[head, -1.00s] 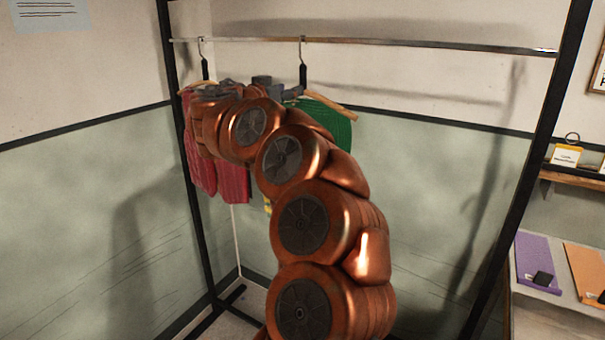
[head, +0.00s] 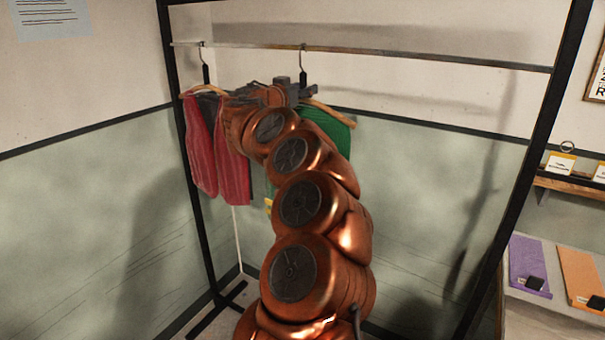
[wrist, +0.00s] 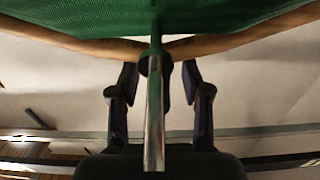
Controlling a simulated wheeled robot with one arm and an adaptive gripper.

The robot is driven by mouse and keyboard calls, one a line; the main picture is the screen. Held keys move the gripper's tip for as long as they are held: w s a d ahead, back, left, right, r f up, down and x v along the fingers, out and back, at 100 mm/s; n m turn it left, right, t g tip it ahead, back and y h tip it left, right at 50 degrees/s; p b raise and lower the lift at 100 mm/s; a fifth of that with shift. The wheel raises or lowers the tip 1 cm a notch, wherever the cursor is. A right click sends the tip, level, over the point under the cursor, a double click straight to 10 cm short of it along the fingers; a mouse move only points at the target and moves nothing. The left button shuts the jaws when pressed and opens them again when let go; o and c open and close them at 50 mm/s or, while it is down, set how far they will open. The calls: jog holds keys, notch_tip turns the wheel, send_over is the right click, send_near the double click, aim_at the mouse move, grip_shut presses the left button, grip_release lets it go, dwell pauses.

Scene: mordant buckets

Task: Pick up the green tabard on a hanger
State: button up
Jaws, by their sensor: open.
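The green tabard (head: 333,130) hangs on a wooden hanger (head: 330,112) from the rail, partly hidden behind my arm in the head view. In the wrist view the green cloth (wrist: 150,16) fills the top, with the hanger's wooden arms (wrist: 75,44) below it. My gripper (wrist: 160,75) is open, one finger on each side of the hanger's dark neck and metal hook stem (wrist: 154,115). In the head view my gripper (head: 300,92) is at the hanger's neck. Whether a finger touches the neck I cannot tell.
A red tabard (head: 215,150) hangs on another hanger to the left, close to my arm. The metal rail (head: 420,60) runs above, between black uprights (head: 530,150). Right of the green tabard the rail is empty. A shelf with purple (head: 527,262) and orange boards stands at right.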

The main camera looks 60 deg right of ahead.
grip_shut()
dwell(0.3)
dwell(0.4)
